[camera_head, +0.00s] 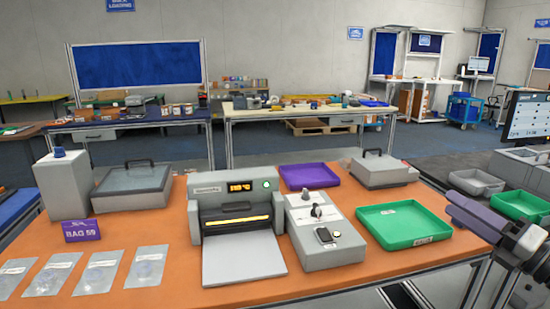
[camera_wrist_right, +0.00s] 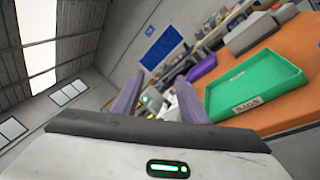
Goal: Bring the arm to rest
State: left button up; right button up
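My right gripper (camera_head: 462,207) is at the right edge of the head view, beside the orange table (camera_head: 140,299) and to the right of the green tray. In the right wrist view its two purple-grey fingers (camera_wrist_right: 160,100) stand apart, with nothing held between them. The wrist is tilted, so that view is slanted. My left arm and left gripper do not show in either view.
The green tray (camera_head: 403,224) is the nearest thing to my right gripper; it also shows in the wrist view (camera_wrist_right: 255,105). A grey machine (camera_head: 235,212), control box (camera_head: 322,230), purple tray (camera_head: 308,176) and several clear bags (camera_head: 97,272) are on the table.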

jog(key=w+d+f+m+t+h, duration=0.1)
jog(key=w+d+m+t+h, duration=0.15)
jog(key=d+m+h, duration=1.25)
jog(key=s+d+f+m+g, duration=0.2)
jog(key=d+f+m+g, duration=0.25)
jog(key=f+m, duration=0.55)
jog(key=s+a+f+g+y, duration=0.2)
jog(key=s+a+f, duration=0.3)
jog(key=a+f, duration=0.55)
jog(key=s+a+f+g+y, duration=0.15)
jog(key=s+a+f, duration=0.35)
jog(key=a+f, duration=0.6)
jog(key=s+a+f+m+g+y, duration=0.1)
jog(key=s+a+f, duration=0.4)
jog(key=s+a, duration=0.6)
jog(key=s+a+f+m+g+y, duration=0.2)
jog(key=s+a+f, duration=0.3)
jog(key=s+a, duration=0.5)
jog(key=shift+s+a+f+m+y, duration=0.35)
jog(key=shift+s+f+m+y, duration=0.1)
jog(key=shift+y, duration=0.2)
